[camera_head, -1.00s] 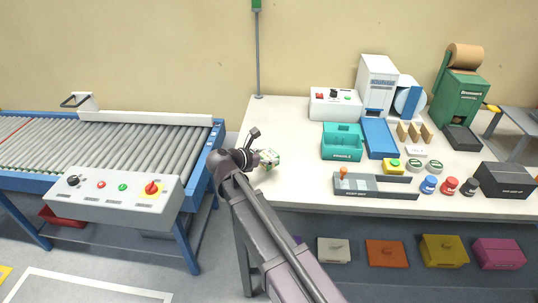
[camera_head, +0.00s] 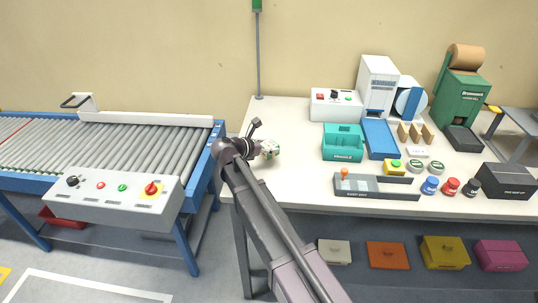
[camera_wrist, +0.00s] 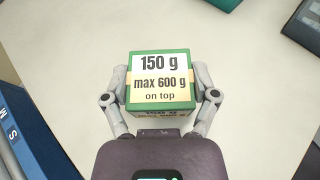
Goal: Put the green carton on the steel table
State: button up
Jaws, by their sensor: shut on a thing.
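The green carton (camera_wrist: 135,56) is between the two fingers of my gripper (camera_wrist: 160,97) in the wrist view. Its label reads "150 g, max 600 g on top". My gripper is shut on it, one finger at each side.
A teal bin (camera_head: 342,146), a printer (camera_head: 377,85), a black box (camera_head: 507,181) and several jars stand right of my gripper. A roller conveyor (camera_head: 110,150) with a control panel (camera_head: 115,198) is at left. The pale top is bare around the carton.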

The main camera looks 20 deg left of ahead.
aim_at(263, 154)
jog(key=shift+s+f+b, duration=0.1)
jog(key=shift+f+b, duration=1.3)
jog(key=shift+f, duration=0.3)
jog(key=shift+f, duration=0.15)
jog(key=o, duration=1.1)
jog(key=shift+r, duration=0.25)
jog(key=shift+s+a+r, duration=0.1)
jog(key=shift+s, duration=0.15)
jog(key=p+v, duration=0.4)
jog(key=v, duration=0.7)
jog(key=shift+s+a+p, duration=0.1)
jog(key=shift+s+p, duration=0.05)
jog(key=shift+p, duration=0.15)
jog(key=shift+s, duration=0.15)
